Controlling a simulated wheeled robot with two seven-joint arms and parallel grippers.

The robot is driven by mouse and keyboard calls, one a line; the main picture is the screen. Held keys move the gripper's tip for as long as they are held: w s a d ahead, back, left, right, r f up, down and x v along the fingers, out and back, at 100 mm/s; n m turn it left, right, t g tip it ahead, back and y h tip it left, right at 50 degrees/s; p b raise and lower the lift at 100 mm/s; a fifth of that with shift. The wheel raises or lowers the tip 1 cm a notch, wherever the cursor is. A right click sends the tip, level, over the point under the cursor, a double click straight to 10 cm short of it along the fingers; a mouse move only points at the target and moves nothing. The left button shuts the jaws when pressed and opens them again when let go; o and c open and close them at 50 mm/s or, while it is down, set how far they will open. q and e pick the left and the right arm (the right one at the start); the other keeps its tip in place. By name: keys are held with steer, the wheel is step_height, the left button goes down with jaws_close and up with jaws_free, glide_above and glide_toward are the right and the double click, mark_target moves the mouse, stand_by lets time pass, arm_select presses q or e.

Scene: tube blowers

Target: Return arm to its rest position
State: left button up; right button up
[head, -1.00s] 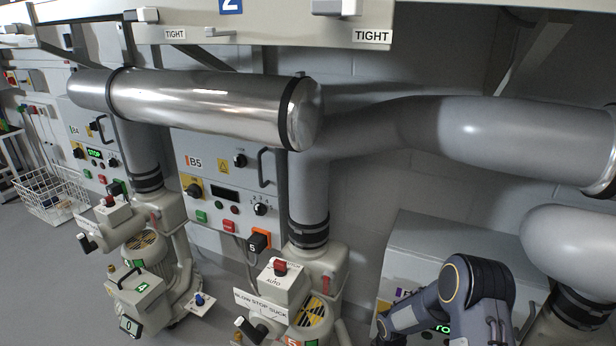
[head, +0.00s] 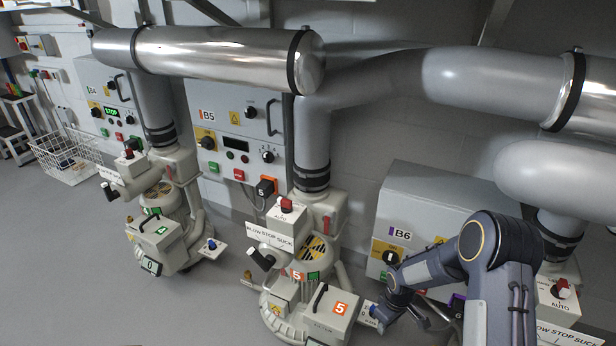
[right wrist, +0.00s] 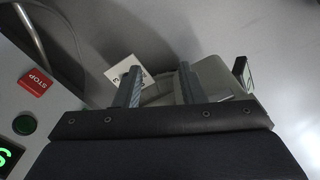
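My right arm (head: 496,245) stands at the lower right of the head view, bent at its elbow, with its forearm reaching left and down in front of the B6 control box (head: 430,205). Its gripper is hard to make out there. In the right wrist view my right gripper (right wrist: 160,74) has its two fingers apart, with nothing held between them. A beige machine part (right wrist: 225,80) and a white label plate (right wrist: 125,72) show beyond the fingers. My left arm and gripper are not in view.
Blower 5 (head: 325,218) stands left of my right arm; another blower (head: 165,205) is farther left. A blower with an AUTO switch (head: 560,305) is close on the right. Large ducts (head: 480,85) run overhead. Grey floor (head: 60,270) is clear at lower left.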

steer(key=s+d+r+m+t+y, duration=0.1)
steer(key=s+r+m, duration=0.25)
steer(key=r, duration=0.85)
steer(key=s+d+r+m+t+y, duration=0.15)
steer(key=s+r, duration=0.35)
steer(key=r, duration=0.7)
steer(key=s+a+r+m+t+y, duration=0.15)
steer(key=s+r, duration=0.25)
steer(key=s, duration=0.6)
steer(key=s+a+r+m+t, duration=0.1)
steer(key=s+a+r+m, duration=0.2)
steer(key=s, duration=0.6)
step_height(320, 180, up, 35)
steer(key=p, duration=3.4)
steer(key=shift+w+d+p, duration=0.15)
steer(key=shift+d+p, duration=0.05)
steer(key=shift+p, duration=0.1)
steer(key=shift+f+n, duration=0.1)
steer(key=shift+n, duration=0.15)
